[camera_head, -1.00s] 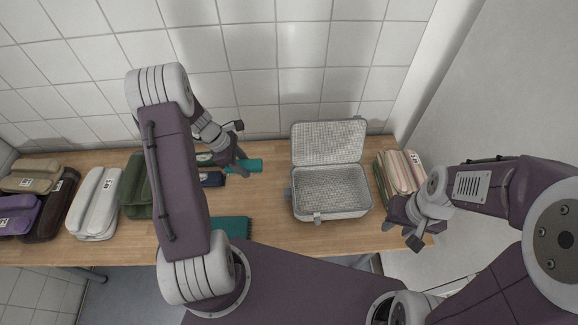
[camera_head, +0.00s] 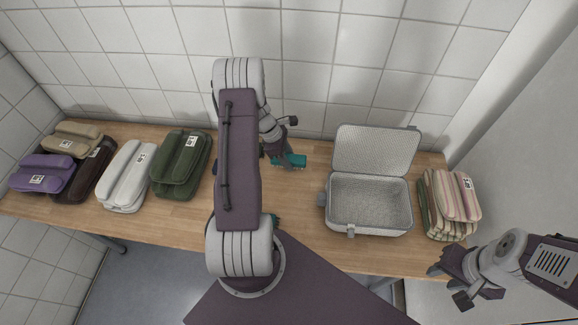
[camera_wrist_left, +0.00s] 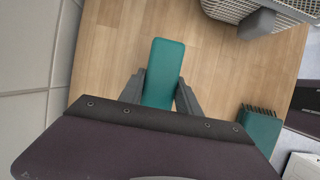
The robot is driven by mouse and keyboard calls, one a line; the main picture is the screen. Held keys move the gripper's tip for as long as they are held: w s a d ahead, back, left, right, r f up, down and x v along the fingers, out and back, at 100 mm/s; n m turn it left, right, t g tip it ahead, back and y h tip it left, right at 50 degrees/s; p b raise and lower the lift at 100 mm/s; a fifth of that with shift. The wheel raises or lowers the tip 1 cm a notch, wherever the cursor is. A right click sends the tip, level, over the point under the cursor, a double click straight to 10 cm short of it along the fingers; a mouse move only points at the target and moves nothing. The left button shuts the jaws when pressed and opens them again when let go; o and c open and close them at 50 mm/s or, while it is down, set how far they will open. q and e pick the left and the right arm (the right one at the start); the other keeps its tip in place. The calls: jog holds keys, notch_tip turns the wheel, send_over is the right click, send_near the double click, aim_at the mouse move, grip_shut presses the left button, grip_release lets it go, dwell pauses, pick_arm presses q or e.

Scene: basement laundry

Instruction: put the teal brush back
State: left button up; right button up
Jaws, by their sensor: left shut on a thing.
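The teal brush (camera_head: 296,160) is a smooth teal oblong block at the back middle of the wooden table. My left gripper (camera_head: 283,158) is shut on it. In the left wrist view the brush (camera_wrist_left: 163,70) sticks out between the fingers of the left gripper (camera_wrist_left: 160,88). I cannot tell whether it touches the table. A second teal item with a toothed edge (camera_wrist_left: 260,137) lies nearer the front, mostly hidden by my left arm in the head view. My right gripper (camera_head: 449,285) is empty, its fingers apart, off the table's front right.
An open, empty grey woven case (camera_head: 345,228) stands right of the brush. Striped folded cloths (camera_head: 450,205) lie beyond it. Green (camera_head: 180,165), white (camera_head: 126,176), brown (camera_head: 98,165) and purple (camera_head: 42,175) folded bundles line the left. The tiled wall (camera_head: 300,60) closes the back.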

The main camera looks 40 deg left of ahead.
pick_arm(q)
notch_tip(320, 180, down, 3)
jog(key=shift+s+d+f, duration=0.1)
jog(key=shift+f, duration=0.25)
jog(key=shift+f, duration=0.1)
jog(key=o, duration=1.3)
jog(key=shift+b, duration=0.3)
